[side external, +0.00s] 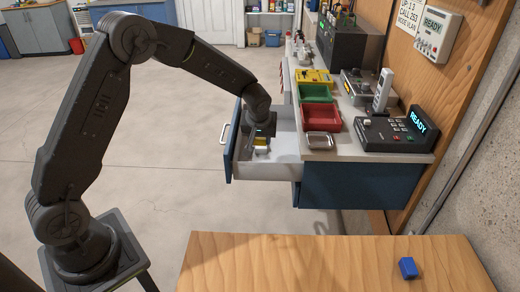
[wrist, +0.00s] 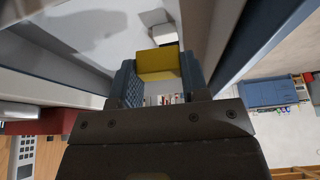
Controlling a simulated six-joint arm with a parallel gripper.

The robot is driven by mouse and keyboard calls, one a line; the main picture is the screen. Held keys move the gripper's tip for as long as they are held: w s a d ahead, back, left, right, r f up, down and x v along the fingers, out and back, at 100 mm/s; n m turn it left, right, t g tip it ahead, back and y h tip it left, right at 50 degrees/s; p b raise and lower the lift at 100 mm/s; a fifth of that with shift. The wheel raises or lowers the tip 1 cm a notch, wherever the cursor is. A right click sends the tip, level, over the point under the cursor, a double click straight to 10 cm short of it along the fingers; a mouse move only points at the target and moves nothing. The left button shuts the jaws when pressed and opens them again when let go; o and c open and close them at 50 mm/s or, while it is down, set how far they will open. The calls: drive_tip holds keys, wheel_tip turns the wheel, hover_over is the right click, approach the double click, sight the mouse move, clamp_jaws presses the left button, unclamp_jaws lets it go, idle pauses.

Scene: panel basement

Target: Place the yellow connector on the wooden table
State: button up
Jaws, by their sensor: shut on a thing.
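The yellow connector (side external: 261,149) is inside the open drawer (side external: 282,172), and it also shows in the wrist view (wrist: 157,63) between the two finger pads. My gripper (side external: 262,141) reaches down into the drawer and is shut on the connector. I cannot tell whether the connector touches the drawer floor. A whitish piece (wrist: 160,30) lies just beyond it in the wrist view; I cannot tell if it is part of the connector. The wooden table (side external: 320,262) is in the foreground of the side view, apart from the gripper.
A blue block (side external: 408,267) sits on the table's right part; its left and middle are clear. The drawer's blue front (side external: 231,143) and walls surround my gripper. The bench above holds green (side external: 315,93) and red (side external: 322,117) bins and a control box (side external: 385,134).

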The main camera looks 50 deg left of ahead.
drive_tip(key=shift+r, duration=0.45)
